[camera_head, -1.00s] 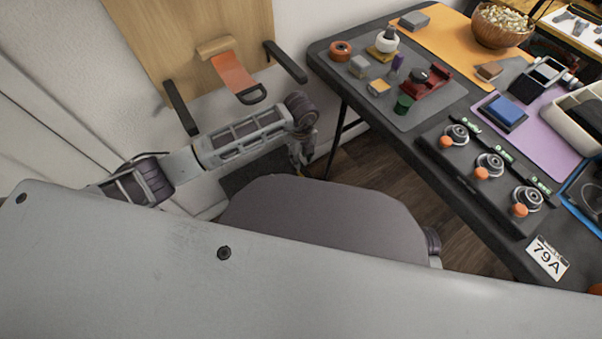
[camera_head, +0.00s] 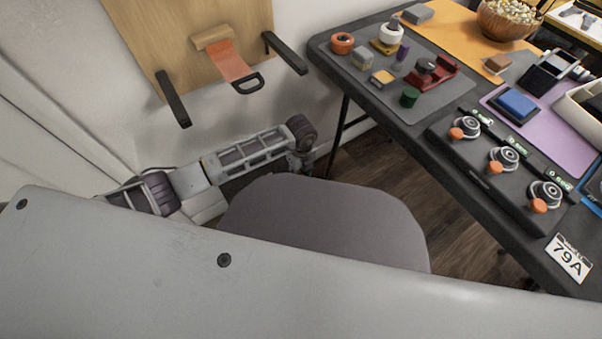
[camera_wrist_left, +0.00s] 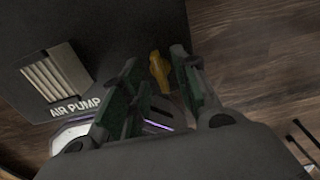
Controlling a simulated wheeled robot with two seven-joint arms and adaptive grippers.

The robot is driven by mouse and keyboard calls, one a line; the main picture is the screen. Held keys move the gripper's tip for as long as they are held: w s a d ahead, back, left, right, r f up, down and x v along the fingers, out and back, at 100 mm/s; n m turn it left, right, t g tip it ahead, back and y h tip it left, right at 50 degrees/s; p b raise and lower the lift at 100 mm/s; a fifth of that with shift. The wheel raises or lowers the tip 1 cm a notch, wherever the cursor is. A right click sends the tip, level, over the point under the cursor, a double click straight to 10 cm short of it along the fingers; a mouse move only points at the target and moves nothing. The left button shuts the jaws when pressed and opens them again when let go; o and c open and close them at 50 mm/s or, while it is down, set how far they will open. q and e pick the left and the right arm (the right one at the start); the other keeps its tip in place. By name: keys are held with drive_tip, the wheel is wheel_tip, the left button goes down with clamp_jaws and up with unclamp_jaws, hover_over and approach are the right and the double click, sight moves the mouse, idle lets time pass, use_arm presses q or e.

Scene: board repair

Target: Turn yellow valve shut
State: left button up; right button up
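The yellow valve (camera_wrist_left: 159,72) shows in the left wrist view as a small yellow handle at the edge of a dark box marked AIR PUMP (camera_wrist_left: 110,35). My left gripper (camera_wrist_left: 156,66) is open, with its green-padded fingers on either side of the valve. I cannot tell whether either finger touches it. The lower part of the valve is hard to make out in the shade. In the head view my left arm reaches down beside the wall, its fingers are hidden, and the valve is not visible. My right gripper is in neither view.
A dark table (camera_head: 455,180) stands at the right with several small parts, a panel of orange-tipped knobs (camera_head: 495,165) and a wooden bowl (camera_head: 507,20). A wooden board (camera_head: 165,45) is on the wall. Wooden floor (camera_head: 375,165) shows below the table.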

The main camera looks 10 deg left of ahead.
use_arm(q)
drive_tip(key=shift+f, duration=0.25)
clamp_jaws()
